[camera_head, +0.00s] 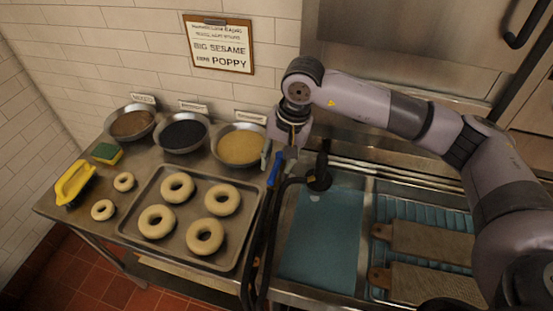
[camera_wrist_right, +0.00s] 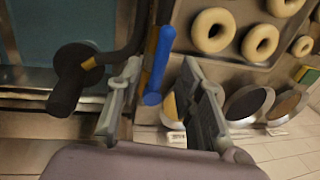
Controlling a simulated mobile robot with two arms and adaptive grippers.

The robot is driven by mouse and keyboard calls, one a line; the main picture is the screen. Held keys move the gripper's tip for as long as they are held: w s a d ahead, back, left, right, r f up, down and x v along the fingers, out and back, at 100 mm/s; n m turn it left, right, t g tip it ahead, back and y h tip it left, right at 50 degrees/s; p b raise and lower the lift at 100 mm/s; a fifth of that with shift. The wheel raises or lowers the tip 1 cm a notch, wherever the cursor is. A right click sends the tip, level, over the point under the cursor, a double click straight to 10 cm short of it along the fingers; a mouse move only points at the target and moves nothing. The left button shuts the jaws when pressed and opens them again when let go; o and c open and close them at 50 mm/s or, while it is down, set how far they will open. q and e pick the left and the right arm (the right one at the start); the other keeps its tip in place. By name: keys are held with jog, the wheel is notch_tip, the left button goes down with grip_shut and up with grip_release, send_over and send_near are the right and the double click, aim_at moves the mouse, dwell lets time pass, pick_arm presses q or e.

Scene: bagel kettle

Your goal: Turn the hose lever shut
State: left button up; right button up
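The blue hose lever (camera_head: 274,169) stands at the right end of the bagel table, beside the dark hose. In the right wrist view the blue lever (camera_wrist_right: 158,65) lies between my two fingers, nearer the left one, with a gap to the right one. My right gripper (camera_head: 279,156) is open around it and points down; I cannot tell whether a finger touches it. The black hose (camera_head: 263,230) runs beside the lever, and its round black head (camera_head: 319,179) hangs over the sink's left edge. My left gripper is not in view.
A tray (camera_head: 154,239) with several bagels lies left of the lever. Three bowls, including one of yellow seeds (camera_head: 240,147), stand behind it. A blue-bottomed basin (camera_head: 322,240) and wooden boards (camera_head: 430,240) are to the right.

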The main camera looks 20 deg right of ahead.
jog(key=shift+w+a+f, duration=0.1)
jog(key=shift+a+f, duration=0.05)
jog(key=shift+f, duration=0.9)
jog(key=shift+c, duration=0.6)
grip_shut()
